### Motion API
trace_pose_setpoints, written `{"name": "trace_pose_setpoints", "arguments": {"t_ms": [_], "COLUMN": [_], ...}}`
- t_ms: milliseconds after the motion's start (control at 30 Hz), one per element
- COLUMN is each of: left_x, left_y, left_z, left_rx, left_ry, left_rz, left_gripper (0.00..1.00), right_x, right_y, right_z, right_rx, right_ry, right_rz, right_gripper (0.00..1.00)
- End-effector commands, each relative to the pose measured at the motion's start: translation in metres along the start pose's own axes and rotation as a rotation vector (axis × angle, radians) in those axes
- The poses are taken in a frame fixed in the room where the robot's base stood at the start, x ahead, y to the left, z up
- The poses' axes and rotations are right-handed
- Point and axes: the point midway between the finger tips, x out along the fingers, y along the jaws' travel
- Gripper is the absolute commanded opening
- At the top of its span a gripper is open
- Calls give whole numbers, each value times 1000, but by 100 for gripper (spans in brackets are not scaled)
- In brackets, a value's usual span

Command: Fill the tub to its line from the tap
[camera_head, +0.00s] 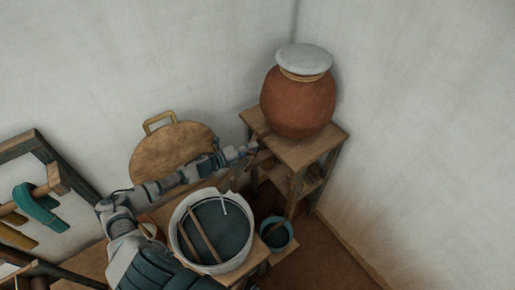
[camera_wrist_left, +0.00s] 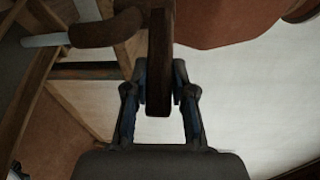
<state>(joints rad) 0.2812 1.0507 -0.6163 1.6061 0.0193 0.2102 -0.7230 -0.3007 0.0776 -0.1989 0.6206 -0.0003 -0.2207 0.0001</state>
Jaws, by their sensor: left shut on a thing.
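A round white-rimmed tub (camera_head: 176,240) stands at the lower middle in the head view, with a dark blue-grey surface inside. A clay pot (camera_head: 298,103) with a pale lid sits on a wooden stand. My left gripper (camera_head: 250,147) is at the stand's left side, below the pot. In the left wrist view my left gripper (camera_wrist_left: 159,98) is shut on a dark brown wooden bar (camera_wrist_left: 159,50). No fill line or running water can be made out.
A wooden disc (camera_head: 165,150) with a handle leans on the wall behind my left arm. The wooden stand (camera_head: 325,147) is close to my left gripper. A loom frame with a teal cloth (camera_head: 40,209) is at the left. Bare floor (camera_head: 325,260) lies at the lower right.

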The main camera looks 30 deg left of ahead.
Motion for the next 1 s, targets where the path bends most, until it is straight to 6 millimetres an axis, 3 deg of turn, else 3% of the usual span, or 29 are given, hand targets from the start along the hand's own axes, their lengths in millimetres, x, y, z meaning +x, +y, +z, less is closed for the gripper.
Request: {"name": "trace_pose_setpoints", "arguments": {"t_ms": [33, 433, 467, 567, 867, 1000], "left_x": [-2, -3, -3, -3, -3, -12], "left_y": [9, 9, 9, 8, 6, 7], "left_z": [-6, -6, -6, -5, -1, 0], "left_rx": [-7, -5, -5, -5, -3, -4], "left_ry": [14, 18, 18, 16, 12, 11], "left_rz": [11, 11, 11, 10, 6, 7], "left_gripper": [0, 0, 27, 51, 51, 51], "right_x": [1, 0, 0, 1, 0, 0], "right_y": [0, 1, 2, 2, 5, 4], "right_z": [0, 0, 0, 0, 0, 0], "right_rx": [0, -2, -2, -2, -4, -3], "right_ry": [0, 1, 1, 1, 0, 1], "right_rz": [0, 1, 2, 3, 5, 3], "right_gripper": [40, 40, 40, 40, 40, 40]}}
